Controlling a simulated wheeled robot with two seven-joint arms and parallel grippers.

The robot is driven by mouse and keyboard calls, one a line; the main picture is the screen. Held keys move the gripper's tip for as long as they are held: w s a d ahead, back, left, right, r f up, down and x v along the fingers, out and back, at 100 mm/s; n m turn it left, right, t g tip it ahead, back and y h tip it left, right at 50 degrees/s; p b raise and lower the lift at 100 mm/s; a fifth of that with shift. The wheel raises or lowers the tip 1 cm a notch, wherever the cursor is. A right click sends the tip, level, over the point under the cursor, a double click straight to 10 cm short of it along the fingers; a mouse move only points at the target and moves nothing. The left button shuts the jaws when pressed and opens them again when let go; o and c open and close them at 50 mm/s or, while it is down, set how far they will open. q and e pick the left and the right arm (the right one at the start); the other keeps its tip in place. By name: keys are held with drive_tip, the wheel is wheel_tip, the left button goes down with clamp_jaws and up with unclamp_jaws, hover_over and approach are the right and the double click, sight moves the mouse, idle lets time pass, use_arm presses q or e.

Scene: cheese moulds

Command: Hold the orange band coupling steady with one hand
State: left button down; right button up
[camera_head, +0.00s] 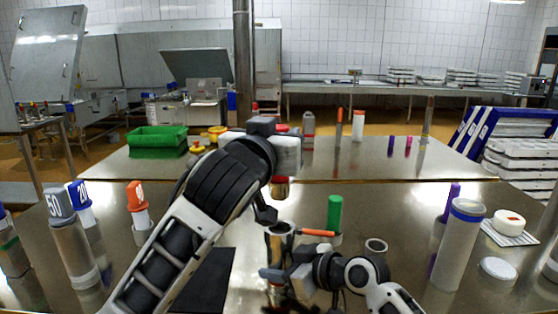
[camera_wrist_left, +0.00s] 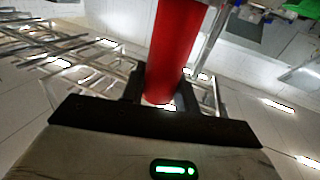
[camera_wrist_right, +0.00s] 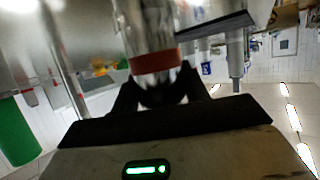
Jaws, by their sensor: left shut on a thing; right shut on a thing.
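The orange band coupling (camera_wrist_right: 156,64) is a shiny metal cylinder with an orange-red band, seen in the right wrist view. My right gripper (camera_wrist_right: 158,92) is shut on it just below the band. In the head view, the metal cylinder (camera_head: 280,243) stands upright above the right gripper, whose fingers are partly hidden. My left gripper (camera_wrist_left: 163,92) is shut on a red cylinder (camera_wrist_left: 174,45) in the left wrist view. In the head view, a short red part (camera_head: 280,186) shows below the left wrist, above the metal cylinder and apart from it. The left fingers are mostly hidden by my arm.
A green cylinder (camera_head: 334,214) and a small metal cup (camera_head: 376,247) stand close by on the steel table. A tall clear cylinder with a blue rim (camera_head: 457,245) is at right. Numbered cylinders (camera_head: 70,235) stand at left. A green crate (camera_head: 157,141) is on the far table.

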use_arm(q)
drive_tip(key=shift+r, duration=0.4)
use_arm(e)
drive_tip(key=o, duration=1.4)
drive_tip(key=shift+c, duration=0.2)
drive_tip(key=shift+s+d, duration=0.1)
